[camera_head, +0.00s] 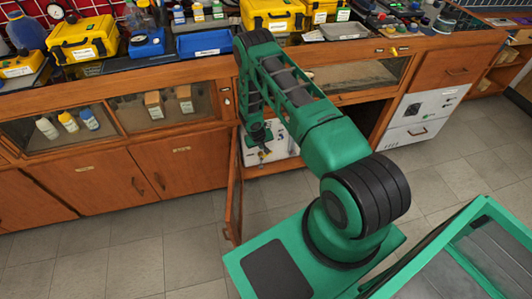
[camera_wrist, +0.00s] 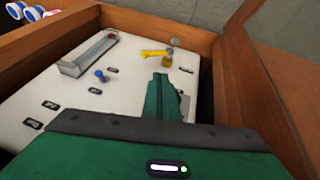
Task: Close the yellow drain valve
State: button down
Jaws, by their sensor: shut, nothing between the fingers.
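The yellow drain valve (camera_wrist: 156,54) sits near the far edge of a white panel (camera_wrist: 125,86) in the wrist view. Its yellow lever lies crosswise, pointing left in the picture. My gripper (camera_wrist: 166,82) is shut and empty, its green tip just below the valve in the picture. I cannot tell whether it touches the valve. In the head view my gripper (camera_head: 262,152) reaches down into the open cabinet, in front of the white panel (camera_head: 284,147). My arm hides much of the panel there, and the valve is too small to make out surely.
A blue knob (camera_wrist: 99,76) and a clear tube gauge (camera_wrist: 88,54) are on the panel. Wooden cabinet walls (camera_wrist: 232,75) close in on the right. An open cabinet door (camera_head: 234,195) stands left of my arm. The tiled floor (camera_head: 140,240) is clear.

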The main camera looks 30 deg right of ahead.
jog(key=s+d+x, duration=0.1)
jog(key=x, duration=1)
jog(key=shift+d+f, duration=0.2)
jog(key=shift+d, duration=0.05)
